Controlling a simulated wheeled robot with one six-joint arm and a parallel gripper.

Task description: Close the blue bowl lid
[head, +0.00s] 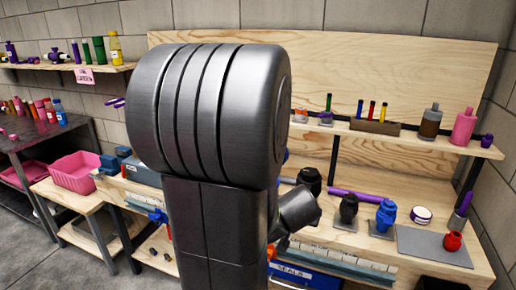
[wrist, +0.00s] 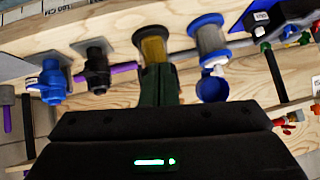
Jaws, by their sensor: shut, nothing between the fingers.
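In the wrist view, a filter with a clear grey body and blue end parts (wrist: 210,38) stands right of centre. A round blue bowl lid (wrist: 213,90) sits at its lower end, tilted away from the body, so it looks open. My gripper (wrist: 160,78) shows as a dark narrow shape at the centre, shut and empty. It is left of the blue lid and appears apart from it. A filter with a yellow core (wrist: 153,46) is right behind the fingertips and partly hidden by them. In the head view my arm hides the gripper and this blue-lidded filter.
Blue (wrist: 53,80) and black (wrist: 97,70) valve-like parts stand to the left in the wrist view. A black box (wrist: 270,18) is at the upper right. In the head view, a shelf (head: 400,137) with bottles runs above the bench, and a pink bin (head: 76,172) is at left.

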